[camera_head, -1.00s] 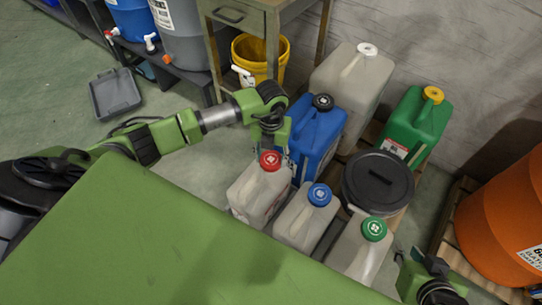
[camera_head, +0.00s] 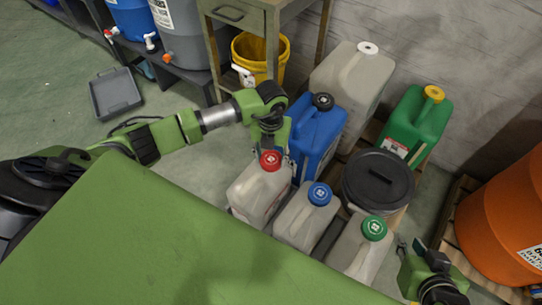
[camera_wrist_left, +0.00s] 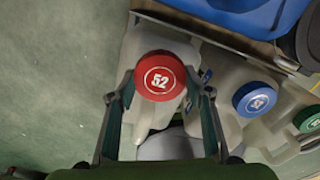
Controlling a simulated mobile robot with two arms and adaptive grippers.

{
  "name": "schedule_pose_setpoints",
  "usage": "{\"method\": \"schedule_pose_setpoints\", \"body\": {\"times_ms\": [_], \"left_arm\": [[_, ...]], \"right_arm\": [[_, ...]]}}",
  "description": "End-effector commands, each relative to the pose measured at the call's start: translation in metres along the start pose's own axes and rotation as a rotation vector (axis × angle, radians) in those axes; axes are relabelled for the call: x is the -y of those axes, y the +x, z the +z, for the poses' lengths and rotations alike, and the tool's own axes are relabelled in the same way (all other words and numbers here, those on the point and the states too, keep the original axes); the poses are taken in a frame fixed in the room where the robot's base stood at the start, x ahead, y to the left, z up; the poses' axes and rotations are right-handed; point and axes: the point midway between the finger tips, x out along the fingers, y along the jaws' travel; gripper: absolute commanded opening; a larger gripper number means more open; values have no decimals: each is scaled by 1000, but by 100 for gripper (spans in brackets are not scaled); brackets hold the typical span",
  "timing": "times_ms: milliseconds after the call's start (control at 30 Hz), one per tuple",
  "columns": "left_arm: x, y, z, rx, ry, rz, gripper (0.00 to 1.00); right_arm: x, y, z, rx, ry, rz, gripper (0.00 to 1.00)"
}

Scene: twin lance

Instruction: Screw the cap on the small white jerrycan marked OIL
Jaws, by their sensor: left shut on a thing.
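A small off-white jerrycan (camera_head: 254,196) with a red cap (camera_head: 271,160) stands at the left end of a row of three. In the left wrist view the red cap (camera_wrist_left: 160,76) shows the number 52 and sits over the jerrycan's neck. My left gripper (camera_head: 267,145) reaches the cap from above; its fingers (camera_wrist_left: 163,92) lie on both sides of it, shut on it. The neck and thread are hidden under the cap. No OIL marking can be read. My right gripper (camera_head: 411,245) is open and empty, right of the green-capped jerrycan.
Beside it stand small jerrycans with a blue cap (camera_head: 319,194) and a green cap (camera_head: 374,228). Behind are a blue jerrycan (camera_head: 316,135), a large grey-white one (camera_head: 350,85), a green one (camera_head: 417,122) and a black-lidded drum (camera_head: 379,180).

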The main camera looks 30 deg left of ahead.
Motion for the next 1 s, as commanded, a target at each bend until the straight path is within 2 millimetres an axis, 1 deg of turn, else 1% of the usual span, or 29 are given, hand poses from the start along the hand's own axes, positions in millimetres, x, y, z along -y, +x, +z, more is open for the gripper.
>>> {"method": "schedule_pose_setpoints", "body": {"times_ms": [300,1000], "left_arm": [[0,1,0,0,0,0,20],[0,2,0,0,0,0,20]], "right_arm": [[1,1,-6,-22,-1,-1,21],[1,1,-5,-22,0,-2,21]]}}
